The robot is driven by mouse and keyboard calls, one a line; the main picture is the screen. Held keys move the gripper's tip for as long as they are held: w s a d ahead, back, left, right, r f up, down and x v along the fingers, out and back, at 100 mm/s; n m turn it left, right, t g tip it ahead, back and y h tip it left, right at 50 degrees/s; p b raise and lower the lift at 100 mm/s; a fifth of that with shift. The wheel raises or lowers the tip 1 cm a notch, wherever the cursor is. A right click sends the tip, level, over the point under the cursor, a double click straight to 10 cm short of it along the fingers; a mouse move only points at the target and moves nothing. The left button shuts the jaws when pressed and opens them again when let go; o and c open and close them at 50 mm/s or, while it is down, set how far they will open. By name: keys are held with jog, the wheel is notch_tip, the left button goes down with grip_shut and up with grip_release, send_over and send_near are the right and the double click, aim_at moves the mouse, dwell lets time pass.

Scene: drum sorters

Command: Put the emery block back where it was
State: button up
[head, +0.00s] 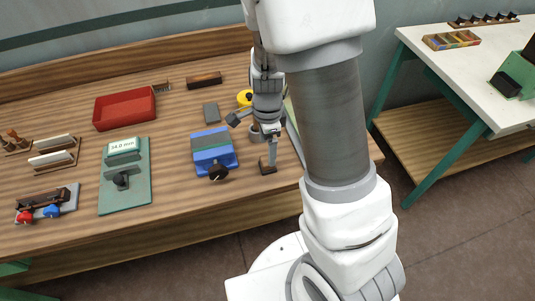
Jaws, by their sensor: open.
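A small dark grey block (211,112), which may be the emery block, lies flat on the wooden bench behind the blue vise-like device. A small dark brown block (267,167) sits near the bench's front right, just below my gripper; I cannot tell for certain which is the emery block. My gripper (270,138) points down over the right part of the bench, to the right of the blue device. It is open. Whether its fingertips touch the brown block cannot be told. My arm hides the bench's right end.
The blue device (212,151) with a black knob stands close left of my gripper. A yellow round item (244,97) is behind it. A green gauge plate (125,190), a red tray (124,107) and racks fill the left. Bare wood lies along the front edge.

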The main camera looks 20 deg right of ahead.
notch_tip(320, 180, up, 5)
notch_tip(320, 180, up, 14)
jog(key=n+t+y, duration=0.1)
jog(key=n+t, duration=0.2)
jog(key=n, duration=0.6)
send_over(267, 159)
jog(key=s+a, duration=0.1)
jog(key=s, duration=0.5)
jog(key=s+d+r+n+t+h, duration=0.1)
jog(key=s+r+n+t, duration=0.1)
jog(key=s+r+n, duration=0.5)
jog(key=shift+s+r+n+t+p, duration=0.35)
jog(key=shift+s+n, duration=0.15)
jog(key=shift+n, duration=0.5)
